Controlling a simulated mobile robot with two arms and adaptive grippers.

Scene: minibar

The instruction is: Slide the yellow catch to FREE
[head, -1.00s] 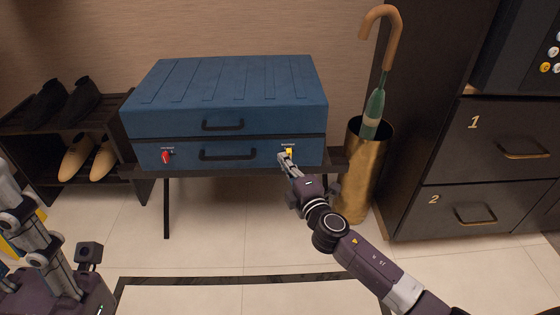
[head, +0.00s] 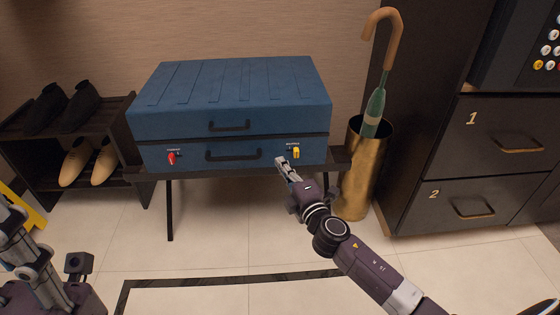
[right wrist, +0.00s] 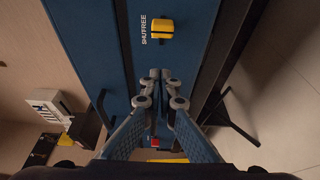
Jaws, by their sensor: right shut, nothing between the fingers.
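The blue case (head: 230,95) stands on a dark stand, with two black handles on its front. The yellow catch (head: 296,152) is at the right of the lower front, at the right end of its dark slot. In the right wrist view, the yellow catch (right wrist: 162,27) sits beside the FREE end of the SHUT/FREE label (right wrist: 143,30). My right gripper (head: 281,160) is shut and empty, just left of and below the catch, apart from it. Its fingertips (right wrist: 160,74) show in the wrist view. My left gripper (head: 18,235) is partly cut off at the left edge.
A red catch (head: 171,158) is at the left of the case front. A brass umbrella stand (head: 362,175) with an umbrella is close to the right of the case. A shoe rack (head: 60,125) stands left. Dark drawers (head: 480,165) are at the right. The floor in front is clear.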

